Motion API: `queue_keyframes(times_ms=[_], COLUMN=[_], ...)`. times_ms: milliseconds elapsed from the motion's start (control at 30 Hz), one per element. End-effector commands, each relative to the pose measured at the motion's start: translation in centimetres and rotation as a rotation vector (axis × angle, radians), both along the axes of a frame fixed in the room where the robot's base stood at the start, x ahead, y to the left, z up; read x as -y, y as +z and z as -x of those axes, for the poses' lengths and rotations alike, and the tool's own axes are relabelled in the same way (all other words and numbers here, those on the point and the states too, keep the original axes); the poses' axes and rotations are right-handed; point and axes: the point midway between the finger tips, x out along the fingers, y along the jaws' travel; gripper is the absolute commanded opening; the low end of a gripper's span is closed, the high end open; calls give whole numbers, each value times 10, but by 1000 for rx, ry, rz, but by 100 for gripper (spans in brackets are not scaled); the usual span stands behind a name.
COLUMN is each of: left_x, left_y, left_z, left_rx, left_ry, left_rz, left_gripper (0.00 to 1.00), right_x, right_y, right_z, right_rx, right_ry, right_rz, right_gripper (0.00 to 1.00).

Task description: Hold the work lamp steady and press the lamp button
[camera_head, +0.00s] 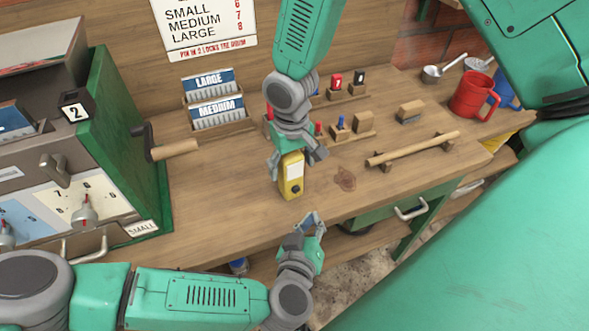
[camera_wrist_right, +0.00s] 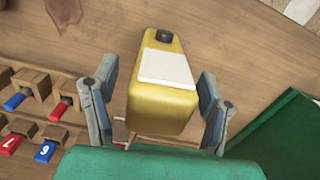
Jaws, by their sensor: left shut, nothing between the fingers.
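The yellow work lamp (camera_head: 290,178) stands on the wooden bench, with a pale panel and a dark round button (camera_head: 295,189) on its front. The lamp (camera_wrist_right: 160,110) and button (camera_wrist_right: 164,36) also show in the right wrist view. My right gripper (camera_head: 295,159) reaches down from above with its fingers spread on either side of the lamp's upper part. In the wrist view a gap shows between the left finger and the lamp. My left gripper (camera_head: 313,222) is shut and empty at the bench's front edge, below and apart from the lamp.
A green machine with a crank handle (camera_head: 175,150) stands at left. Card holders (camera_head: 217,112) stand behind the lamp. Small wooden blocks with red and blue pegs (camera_head: 340,127) and a wooden bar (camera_head: 412,149) lie to the right. A red mug (camera_head: 470,97) is farther right.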

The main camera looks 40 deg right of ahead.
Motion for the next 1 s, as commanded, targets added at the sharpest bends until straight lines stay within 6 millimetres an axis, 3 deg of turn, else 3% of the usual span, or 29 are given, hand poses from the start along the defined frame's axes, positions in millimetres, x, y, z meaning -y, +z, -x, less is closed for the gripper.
queue_keyframes(times_ms=[267,700,1000], left_x=[0,0,0], left_y=[0,0,0], left_z=[0,0,-1], left_rx=[0,0,0], left_ry=[0,0,0], left_rz=[0,0,0], left_gripper=[0,0,0], right_x=[0,1,1], right_y=[12,98,118], right_z=[-1,-2,-1], right_rx=[3,2,-2], right_ry=[-1,-1,1], right_rz=[-1,-2,-1], right_gripper=[67,67,67])
